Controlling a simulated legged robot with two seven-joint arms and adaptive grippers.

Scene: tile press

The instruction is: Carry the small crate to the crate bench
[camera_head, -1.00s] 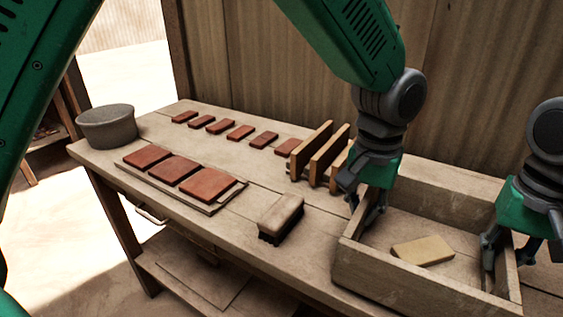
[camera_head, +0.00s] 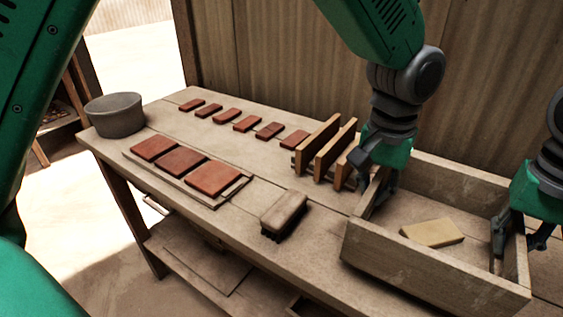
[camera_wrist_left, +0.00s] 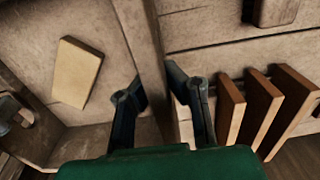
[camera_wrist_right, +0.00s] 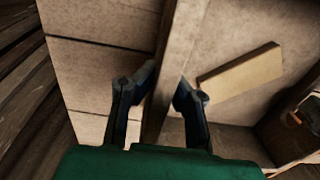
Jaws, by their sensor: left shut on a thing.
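The small crate (camera_head: 425,270) is a pale wooden open box at the right end of the bench in the head view. A pale yellowish block (camera_head: 432,232) lies inside it. My left gripper (camera_head: 377,190) is shut on the crate's left wall, with one finger on each side, as the left wrist view (camera_wrist_left: 152,80) shows. My right gripper (camera_head: 508,232) straddles the opposite wall, with its fingers against both faces in the right wrist view (camera_wrist_right: 165,85). The crate looks level and slightly above the bench top; its underside is hidden. I cannot identify the crate bench.
The wooden bench (camera_head: 235,165) carries reddish tiles (camera_head: 182,162) on a board, several smaller tiles (camera_head: 247,124), a brush (camera_head: 284,214) and a grey round tub (camera_head: 115,115). Upright wooden slats (camera_head: 335,145) stand close beside the crate's left wall. A plank wall rises behind.

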